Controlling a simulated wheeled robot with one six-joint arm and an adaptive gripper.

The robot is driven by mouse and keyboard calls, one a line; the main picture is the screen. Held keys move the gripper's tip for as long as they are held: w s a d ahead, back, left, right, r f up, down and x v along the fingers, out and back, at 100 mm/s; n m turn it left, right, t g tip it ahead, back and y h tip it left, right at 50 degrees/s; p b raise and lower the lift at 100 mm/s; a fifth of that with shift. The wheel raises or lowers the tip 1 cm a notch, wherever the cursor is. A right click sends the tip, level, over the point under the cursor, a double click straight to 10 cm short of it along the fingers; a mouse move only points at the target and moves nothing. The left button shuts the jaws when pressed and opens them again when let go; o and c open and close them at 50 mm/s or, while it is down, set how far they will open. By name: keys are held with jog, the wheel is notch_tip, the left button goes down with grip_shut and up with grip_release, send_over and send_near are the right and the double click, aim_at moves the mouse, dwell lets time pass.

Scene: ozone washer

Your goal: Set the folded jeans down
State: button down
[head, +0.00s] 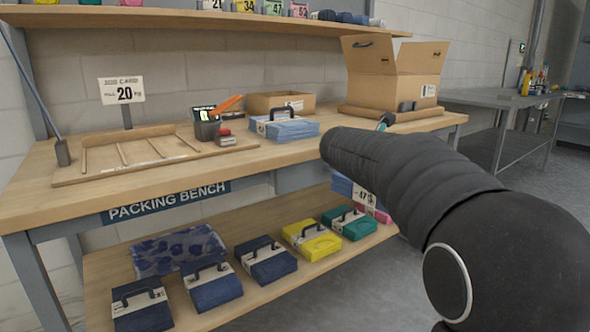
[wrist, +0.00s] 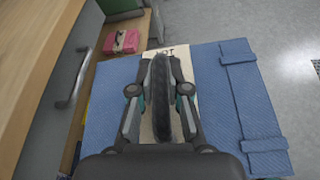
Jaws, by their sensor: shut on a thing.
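The folded jeans (wrist: 222,92) are a flat blue textured bundle with a pale paper band (wrist: 149,70) and a dark upright handle (wrist: 161,95). In the wrist view my gripper (wrist: 160,98) is shut on this handle, and the bundle hangs below it, beside the bench and lower shelf. The band's print is mostly hidden by my fingers. In the head view my arm hides most of the gripper; only a teal bit shows near the bench edge. I cannot tell whether the blue patch (head: 342,186) beside my arm there is the held bundle.
The packing bench (head: 60,158) holds a divided wooden tray (head: 160,158), a similar blue bundle (head: 289,129) and an open carton (head: 392,88). The lower shelf (head: 240,309) carries several banded bundles, including a yellow one (head: 318,246). Bare bench top shows in front of the blue bundle.

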jog(key=s+a+f+n+t+y, duration=0.1)
jog(key=s+a+f+n+y, duration=0.1)
jog(key=f, duration=0.9)
jog(key=s+a+f+n+t+y, duration=0.1)
jog(key=s+f, duration=0.3)
jog(key=f, duration=0.7)
jog(key=s+a+f+n+t+y, duration=0.1)
jog(key=s+a+f+n+y, duration=0.1)
jog(key=f, duration=1)
jog(key=shift+s+a+n+y, duration=0.3)
jog(key=shift+s+a, duration=0.4)
jog(key=shift+a, duration=0.35)
jog(key=shift+d+r, duration=0.1)
